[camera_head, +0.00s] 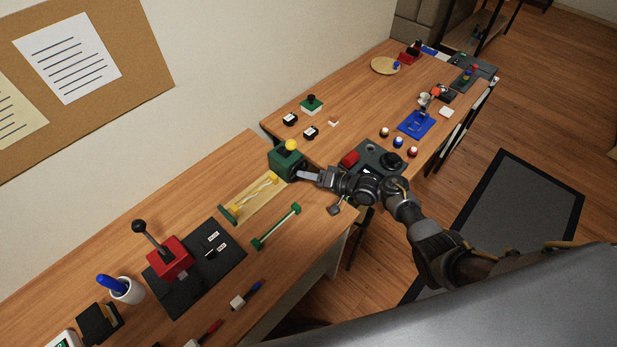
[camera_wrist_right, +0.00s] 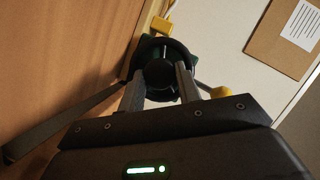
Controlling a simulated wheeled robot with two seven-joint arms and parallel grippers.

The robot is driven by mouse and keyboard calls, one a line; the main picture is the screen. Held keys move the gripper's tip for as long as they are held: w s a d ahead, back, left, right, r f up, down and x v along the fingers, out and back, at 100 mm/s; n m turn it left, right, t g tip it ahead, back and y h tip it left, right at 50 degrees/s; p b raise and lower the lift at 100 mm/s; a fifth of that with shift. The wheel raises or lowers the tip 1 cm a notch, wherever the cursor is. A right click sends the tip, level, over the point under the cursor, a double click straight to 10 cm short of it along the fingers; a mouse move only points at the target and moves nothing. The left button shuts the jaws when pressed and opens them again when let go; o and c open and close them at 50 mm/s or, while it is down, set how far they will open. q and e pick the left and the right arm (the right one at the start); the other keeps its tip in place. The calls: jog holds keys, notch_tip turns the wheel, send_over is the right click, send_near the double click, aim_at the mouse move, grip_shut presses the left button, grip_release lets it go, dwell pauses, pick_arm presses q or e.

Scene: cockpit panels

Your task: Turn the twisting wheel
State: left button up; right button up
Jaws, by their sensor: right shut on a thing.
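A green box (camera_head: 284,164) with a yellow ball on top stands at the right end of a wooden board (camera_head: 240,207) that carries a twisted pale rod. My right gripper (camera_head: 304,175) reaches the right side of this box. In the right wrist view, a black round wheel (camera_wrist_right: 160,74) sits between the fingers of my right gripper (camera_wrist_right: 161,86), which is shut on it. The wheel is hardly visible in the head view, where my gripper covers that side. My left gripper is not in view.
A red lever box (camera_head: 170,257) stands on a black panel to the left. A dark panel with a red button and black knob (camera_head: 392,160) lies just behind my right forearm.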

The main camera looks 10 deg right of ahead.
jog(key=shift+f+m, duration=0.1)
jog(key=shift+m, duration=0.4)
jog(key=o, duration=1)
jog(key=shift+c, duration=0.2)
jog(key=shift+d, duration=0.1)
jog(key=b+v, duration=0.1)
jog(key=v, duration=0.9)
jog(key=shift+s+d, duration=0.25)
jog(key=shift+d, duration=0.05)
